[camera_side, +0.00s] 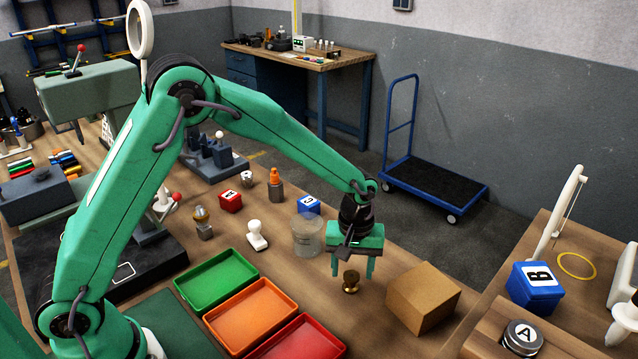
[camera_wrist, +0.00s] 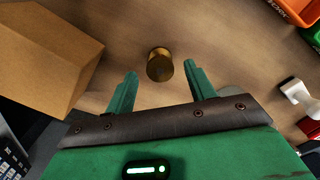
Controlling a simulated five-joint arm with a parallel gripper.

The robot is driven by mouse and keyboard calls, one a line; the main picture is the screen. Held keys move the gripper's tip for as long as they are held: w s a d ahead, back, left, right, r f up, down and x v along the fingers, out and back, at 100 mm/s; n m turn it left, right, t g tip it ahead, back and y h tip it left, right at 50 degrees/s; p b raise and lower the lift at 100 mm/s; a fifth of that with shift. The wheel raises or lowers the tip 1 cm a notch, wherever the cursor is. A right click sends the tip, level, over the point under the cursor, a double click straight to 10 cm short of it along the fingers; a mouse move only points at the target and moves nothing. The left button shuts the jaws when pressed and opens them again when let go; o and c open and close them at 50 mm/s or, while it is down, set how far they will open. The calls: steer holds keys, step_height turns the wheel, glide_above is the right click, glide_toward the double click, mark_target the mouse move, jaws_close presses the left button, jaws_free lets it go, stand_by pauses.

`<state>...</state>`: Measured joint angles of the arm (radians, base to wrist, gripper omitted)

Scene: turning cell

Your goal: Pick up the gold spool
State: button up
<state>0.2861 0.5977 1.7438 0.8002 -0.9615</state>
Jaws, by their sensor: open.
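The gold spool (camera_side: 351,281) stands upright on the wooden bench, between the glass jar and the cardboard box in the side view. My gripper (camera_side: 352,274) is just above it, pointing down, with its green fingers apart. In the wrist view the spool (camera_wrist: 160,65) lies ahead of the open fingers, roughly centred between the lines of the two fingertips (camera_wrist: 161,70). Nothing is held. The spool's far side is hidden.
A cardboard box (camera_side: 423,298) stands close to the right of the spool. A clear jar (camera_side: 307,238) is behind to the left. Green (camera_side: 216,280), orange (camera_side: 250,316) and red (camera_side: 304,342) trays lie to the left and front. A white stamp-like piece (camera_side: 257,236) stands beyond the trays.

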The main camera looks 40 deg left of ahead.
mark_target(352, 275)
steer(key=shift+f, duration=1.55)
steer(key=c, duration=1)
